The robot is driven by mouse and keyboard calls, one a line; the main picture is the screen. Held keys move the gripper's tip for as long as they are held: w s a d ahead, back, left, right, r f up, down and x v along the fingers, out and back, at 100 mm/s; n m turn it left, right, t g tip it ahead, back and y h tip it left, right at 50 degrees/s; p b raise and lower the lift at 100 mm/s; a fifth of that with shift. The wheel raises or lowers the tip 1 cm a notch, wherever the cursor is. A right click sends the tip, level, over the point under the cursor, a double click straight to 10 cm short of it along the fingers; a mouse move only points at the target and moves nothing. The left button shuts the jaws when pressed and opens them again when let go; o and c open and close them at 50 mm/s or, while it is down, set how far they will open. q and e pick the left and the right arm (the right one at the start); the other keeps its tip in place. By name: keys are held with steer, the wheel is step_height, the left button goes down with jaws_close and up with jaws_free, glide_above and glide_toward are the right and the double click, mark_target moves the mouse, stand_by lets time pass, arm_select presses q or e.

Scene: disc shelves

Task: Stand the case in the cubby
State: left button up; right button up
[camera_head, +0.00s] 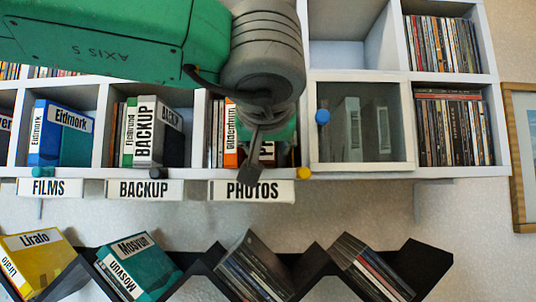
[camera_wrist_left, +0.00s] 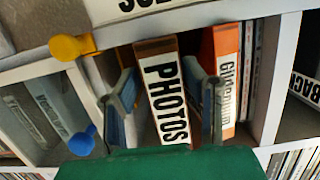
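The case (camera_wrist_left: 163,95) has a white spine reading PHOTOS and a brown edge. In the left wrist view it sits between the two fingers of my left gripper (camera_wrist_left: 160,75), whose tips close on its sides. The case stands slightly tilted at the mouth of the PHOTOS cubby, beside an orange case (camera_wrist_left: 226,75). In the head view my left gripper (camera_head: 255,150) is in front of the cubby, above the PHOTOS label (camera_head: 252,191), and hides most of the case. How deep the case sits is unclear. My right gripper is not in view.
A glass-doored compartment (camera_head: 362,162) with a blue knob (camera_head: 322,116) is to the right. A yellow knob (camera_head: 304,173) marks the shelf edge. The BACKUP cubby is left, with a BACKUP case (camera_head: 144,132). A zigzag rack (camera_head: 205,262) with several cases is below.

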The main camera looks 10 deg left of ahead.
arm_select(q)
steer(key=v, duration=0.9)
steer(key=shift+s+b, duration=0.35)
steer(key=shift+b, duration=0.05)
steer(key=shift+s, duration=0.1)
